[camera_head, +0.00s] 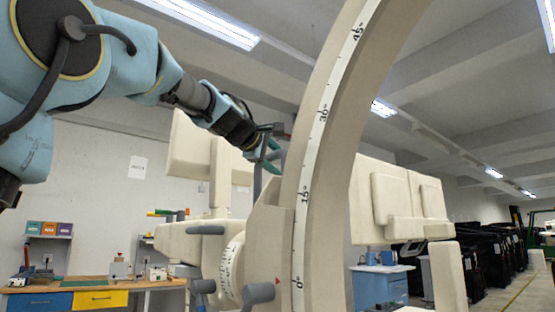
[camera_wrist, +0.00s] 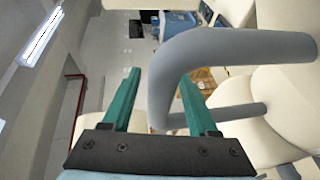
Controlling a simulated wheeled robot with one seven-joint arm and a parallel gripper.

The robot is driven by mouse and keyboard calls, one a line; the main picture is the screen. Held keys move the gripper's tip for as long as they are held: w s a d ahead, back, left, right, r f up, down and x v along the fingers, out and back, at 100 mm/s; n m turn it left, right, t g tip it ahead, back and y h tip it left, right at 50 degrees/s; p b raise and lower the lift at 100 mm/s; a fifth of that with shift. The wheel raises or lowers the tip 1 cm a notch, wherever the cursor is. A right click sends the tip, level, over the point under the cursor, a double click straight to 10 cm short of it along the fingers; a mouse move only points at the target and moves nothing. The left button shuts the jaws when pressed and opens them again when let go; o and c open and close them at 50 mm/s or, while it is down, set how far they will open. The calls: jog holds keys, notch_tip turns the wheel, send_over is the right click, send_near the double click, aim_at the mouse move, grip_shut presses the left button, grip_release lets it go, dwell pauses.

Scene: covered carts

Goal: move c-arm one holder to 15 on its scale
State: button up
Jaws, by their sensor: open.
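The c-arm (camera_head: 340,120) is a large cream arc with a scale strip marked 0, 15, 30 and 45 rising upward in the head view. Its cream holder (camera_head: 264,235) sits low beside the arc, and a red pointer (camera_head: 278,281) on it is level with about 0. My gripper (camera_head: 269,155) has green fingers and is beside the arc, above the holder. A grey bent handle (camera_wrist: 235,46) crosses the wrist view, its bend reaching between the open fingers of my gripper (camera_wrist: 160,95) and partly covering the right one. Contact cannot be told.
Other grey handles (camera_head: 206,230) and a round dial (camera_head: 231,268) are below my gripper. Cream panels (camera_head: 385,200) stand behind the arc. A workbench (camera_head: 60,288) with drawers is at the lower left, and a blue cabinet (camera_head: 381,286) is right of the arc.

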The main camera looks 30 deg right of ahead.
jog(key=shift+d, duration=0.15)
grip_shut()
dwell(0.5)
jog(key=shift+f, duration=0.1)
dwell(0.8)
